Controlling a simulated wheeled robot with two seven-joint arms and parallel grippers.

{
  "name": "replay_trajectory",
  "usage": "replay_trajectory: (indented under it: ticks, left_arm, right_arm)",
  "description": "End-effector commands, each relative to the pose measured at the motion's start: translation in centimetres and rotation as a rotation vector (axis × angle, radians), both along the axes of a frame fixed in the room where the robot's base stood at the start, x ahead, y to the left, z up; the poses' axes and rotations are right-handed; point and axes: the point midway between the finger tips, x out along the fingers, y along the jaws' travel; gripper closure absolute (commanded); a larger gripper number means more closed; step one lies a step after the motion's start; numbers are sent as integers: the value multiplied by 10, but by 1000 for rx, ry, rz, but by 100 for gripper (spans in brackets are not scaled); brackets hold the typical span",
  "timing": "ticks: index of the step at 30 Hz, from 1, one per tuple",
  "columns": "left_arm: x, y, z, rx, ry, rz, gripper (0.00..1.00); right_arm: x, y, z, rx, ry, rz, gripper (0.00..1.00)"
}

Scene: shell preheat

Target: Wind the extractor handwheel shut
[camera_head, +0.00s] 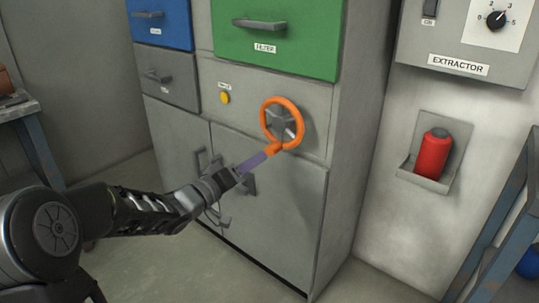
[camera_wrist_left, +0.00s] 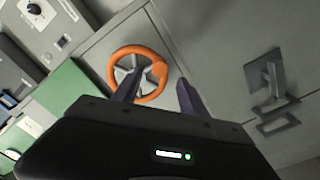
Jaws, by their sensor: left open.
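The extractor handwheel (camera_head: 282,123) is an orange ring with a grey hub on the grey cabinet front, below the green FILTER drawer. An orange knob sits on its rim at the lower left in the head view. My left gripper (camera_head: 266,153) reaches in from the left with its fingertips close to that knob. In the left wrist view the handwheel (camera_wrist_left: 138,55) lies beyond the two open fingers (camera_wrist_left: 158,90), and the knob is at its right side, between them in the picture. I cannot tell whether a finger touches the wheel. My right gripper is not in view.
The green drawer (camera_head: 279,35) is above the wheel, and a yellow button (camera_head: 225,97) is to its left. Cabinet doors (camera_head: 270,205) with handles are below. The EXTRACTOR panel (camera_head: 465,40) and a red cylinder (camera_head: 433,153) in a holder are on the right wall.

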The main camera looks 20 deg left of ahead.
Motion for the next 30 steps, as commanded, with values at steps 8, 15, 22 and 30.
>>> replay_trajectory:
  ticks: [8, 15, 22, 30]
  left_arm:
    - [29, -10, -3, -1, 0, -2, 50]
    - [63, -20, -3, 0, -1, -1, 50]
    - [73, -22, -1, -1, 1, 1, 50]
    - [73, -22, -1, 0, 0, 1, 57]
  right_arm:
    - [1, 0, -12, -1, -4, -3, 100]
    - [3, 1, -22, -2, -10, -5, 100]
    - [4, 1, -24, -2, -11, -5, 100]
    - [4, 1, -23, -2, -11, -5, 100]
